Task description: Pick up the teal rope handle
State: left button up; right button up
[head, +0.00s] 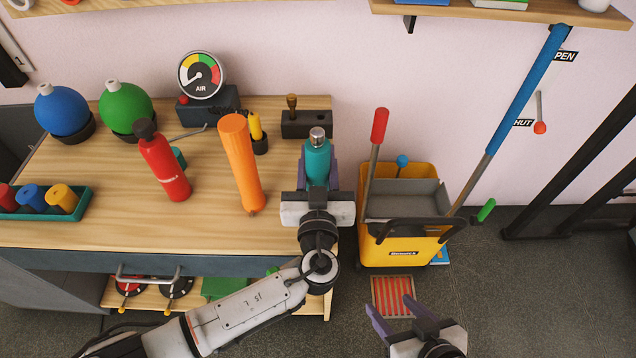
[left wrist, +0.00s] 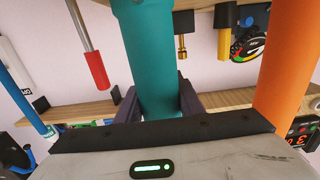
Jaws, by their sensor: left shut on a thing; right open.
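The teal rope handle (head: 317,160) is a teal cylinder with a silver cap, upright at the right end of the wooden bench. My left gripper (head: 317,176) is shut on it, one dark finger on each side. My right gripper (head: 400,312) is open and empty, low over the floor in front of the yellow bucket.
An orange cylinder (head: 240,160) and a red bottle (head: 163,165) stand left of my left gripper. A dark block (head: 308,125) lies behind it. The yellow bucket (head: 400,247) with long handles stands right of the bench (head: 90,225).

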aim_at(318, 130)
pick_arm(q)
jog(key=shift+r, duration=0.15)
pick_arm(e)
jog(key=shift+s+f, duration=0.15)
jog(key=shift+s, duration=0.1)
pick_arm(q)
notch_tip(318, 130, up, 10)
jog(key=shift+p, duration=0.7)
pick_arm(e)
jog(key=shift+w+r, duration=0.25)
jog(key=shift+r, duration=0.35)
pick_arm(q)
notch_tip(318, 130, down, 10)
jog(key=b, duration=1)
jog(key=shift+r, duration=0.15)
pick_arm(e)
jog(key=shift+m+t+y, duration=0.3)
jog(key=shift+m, duration=0.1)
jog(key=f, duration=0.5)
jog(key=shift+a+f, duration=0.2)
jog(key=shift+a, duration=0.2)
